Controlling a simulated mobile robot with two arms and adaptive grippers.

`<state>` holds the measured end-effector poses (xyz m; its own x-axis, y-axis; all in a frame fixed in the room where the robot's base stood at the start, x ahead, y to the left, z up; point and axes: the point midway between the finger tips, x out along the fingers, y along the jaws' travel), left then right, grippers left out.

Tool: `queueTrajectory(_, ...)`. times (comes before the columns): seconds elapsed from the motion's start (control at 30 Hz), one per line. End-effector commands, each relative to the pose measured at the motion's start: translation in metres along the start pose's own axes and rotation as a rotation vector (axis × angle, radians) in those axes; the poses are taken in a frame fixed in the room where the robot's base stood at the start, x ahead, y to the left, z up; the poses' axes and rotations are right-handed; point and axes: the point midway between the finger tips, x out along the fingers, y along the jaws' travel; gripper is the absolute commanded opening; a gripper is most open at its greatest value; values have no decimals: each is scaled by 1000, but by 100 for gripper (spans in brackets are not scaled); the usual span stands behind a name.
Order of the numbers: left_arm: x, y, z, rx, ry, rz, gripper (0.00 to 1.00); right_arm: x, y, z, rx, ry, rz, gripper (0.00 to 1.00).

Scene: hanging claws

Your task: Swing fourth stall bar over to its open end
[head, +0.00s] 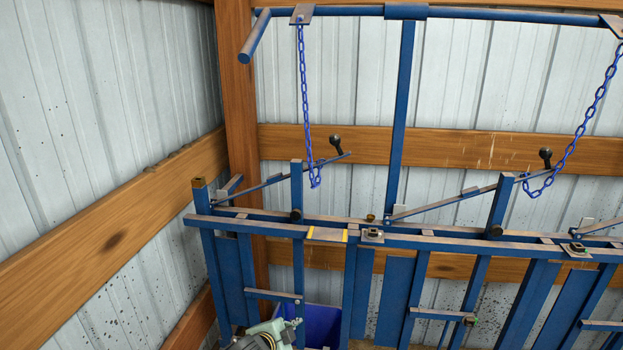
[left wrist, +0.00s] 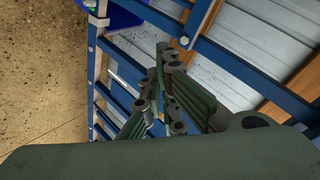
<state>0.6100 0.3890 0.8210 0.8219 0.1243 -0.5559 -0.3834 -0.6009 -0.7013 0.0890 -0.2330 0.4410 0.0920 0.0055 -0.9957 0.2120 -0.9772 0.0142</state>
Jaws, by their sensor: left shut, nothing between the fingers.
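A blue stall frame runs along the wall in the head view. One upright stall bar (head: 297,190) stands at the left and another (head: 500,205) stands to the right, each with a slanted lever and black knob near it. I cannot tell which bar is the fourth. My left gripper (head: 285,328) shows at the bottom, below the frame's top rail and near a short horizontal bar (head: 272,296). In the left wrist view its dark green fingers (left wrist: 165,75) are shut and empty, pointing toward blue frame members. My right gripper is not in view.
A blue chain (head: 304,100) hangs at the left, and another (head: 585,125) hangs at the right from the overhead pipe (head: 500,13). A blue bin (head: 322,322) sits low behind the frame. Wooden beams (head: 105,235) and ribbed metal walls enclose the corner.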

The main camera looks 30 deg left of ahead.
Motion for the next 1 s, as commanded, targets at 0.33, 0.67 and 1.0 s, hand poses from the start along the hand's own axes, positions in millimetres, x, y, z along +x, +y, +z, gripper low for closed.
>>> queueTrajectory(0.33,-129,-245,-191,463,262,-417,0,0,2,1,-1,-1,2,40)
queueTrajectory(0.67,-170,-294,-233,593,302,-536,0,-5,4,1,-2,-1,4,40)
queueTrajectory(1.0,-124,-317,-257,587,302,-534,0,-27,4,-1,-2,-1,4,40)
